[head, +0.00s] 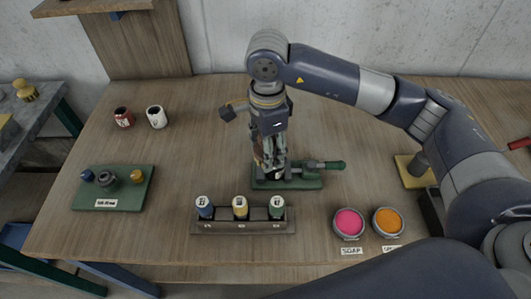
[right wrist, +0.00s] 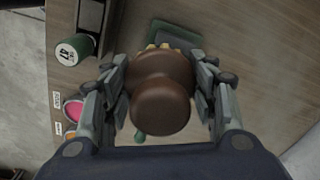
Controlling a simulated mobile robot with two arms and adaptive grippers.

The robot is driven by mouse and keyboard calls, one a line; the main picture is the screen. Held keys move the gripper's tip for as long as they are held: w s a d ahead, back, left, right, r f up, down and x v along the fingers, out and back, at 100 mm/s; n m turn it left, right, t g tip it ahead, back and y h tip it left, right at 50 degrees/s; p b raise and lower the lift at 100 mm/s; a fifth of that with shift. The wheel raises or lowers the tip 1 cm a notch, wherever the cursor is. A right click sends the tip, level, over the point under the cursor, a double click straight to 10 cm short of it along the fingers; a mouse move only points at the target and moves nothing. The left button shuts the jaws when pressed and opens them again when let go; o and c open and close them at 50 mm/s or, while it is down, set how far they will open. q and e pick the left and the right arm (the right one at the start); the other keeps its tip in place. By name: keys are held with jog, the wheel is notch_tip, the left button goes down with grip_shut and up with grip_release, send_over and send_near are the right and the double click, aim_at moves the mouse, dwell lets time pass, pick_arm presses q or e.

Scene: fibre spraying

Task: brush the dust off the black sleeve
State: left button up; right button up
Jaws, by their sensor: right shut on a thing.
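My right gripper (head: 268,163) is low over a green-based fixture (head: 310,183) with a green-tipped lever. In the right wrist view, the right gripper (right wrist: 160,95) is shut around a rounded brown handle (right wrist: 160,105), with a little yellow showing at its far end. The fixture's green base (right wrist: 178,36) lies beyond it. The held tool's working end and the middle of the fixture are hidden, so I cannot tell whether they touch. A dark ring-shaped piece (head: 107,180) sits on a green board at the left; I cannot tell whether it is the black sleeve. My left gripper is not in view.
A rack (head: 243,228) of several bottles stands in front of the fixture. Pink (head: 349,222) and orange (head: 388,221) bowls are to its right. Red (head: 123,117) and white (head: 157,117) cups stand back left. A yellow-based stand (head: 410,180) is at right. The table's left middle is clear.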

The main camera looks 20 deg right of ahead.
jog(key=shift+r, duration=0.55)
jog(key=shift+w+r+p, duration=0.1)
jog(key=shift+r+p, duration=0.2)
jog(key=shift+r, duration=0.1)
jog(key=shift+r+p, duration=0.3)
jog(key=shift+r, duration=0.9)
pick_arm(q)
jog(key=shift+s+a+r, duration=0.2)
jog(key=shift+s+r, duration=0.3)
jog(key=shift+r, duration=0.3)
